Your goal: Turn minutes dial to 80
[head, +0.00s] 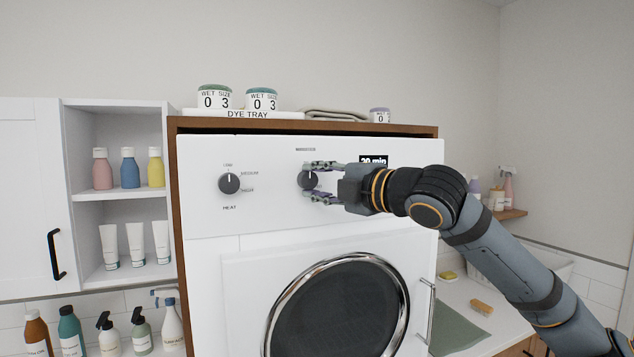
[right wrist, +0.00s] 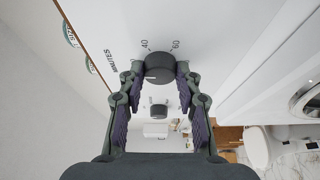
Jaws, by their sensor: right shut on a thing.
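The minutes dial (head: 305,181) is a dark round knob on the white front panel of the dryer (head: 240,250). It also shows in the right wrist view (right wrist: 159,67), with the marks 40 and 60 and the word MINUTES beside it. My right gripper (head: 308,181) reaches in from the right and is shut on the dial, one finger on each side. The dial's pointer is hard to make out. A black display (head: 373,160) right of the dial seems to read 20 min; its lower edge is covered by my gripper. My left gripper is not in view.
A heat dial (head: 229,184) sits left of the minutes dial. The round door (head: 338,310) is below. A dye tray (head: 250,115) with jars stands on top. Shelves (head: 118,195) with bottles and tubes are at left; a counter (head: 455,300) is at right.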

